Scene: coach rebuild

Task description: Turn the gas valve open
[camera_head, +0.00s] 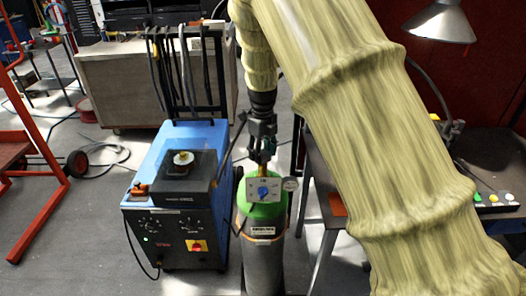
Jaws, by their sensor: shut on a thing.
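A gas cylinder (264,250) with a grey body and green shoulder stands upright near the middle of the head view. A pale panel with a blue knob (263,191) sits at its front, with a round gauge (290,184) at its right. My gripper (262,155) points down from above onto the top of the cylinder. It is shut on the gas valve at the cylinder's neck. The valve is mostly hidden by the fingers, so its turn angle cannot be told.
A blue welding machine (190,140) with a black front stands close left of the cylinder. Cables hang from a rack (185,70) behind. A red frame (45,180) stands at far left. My sleeved arm covers much of the right side.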

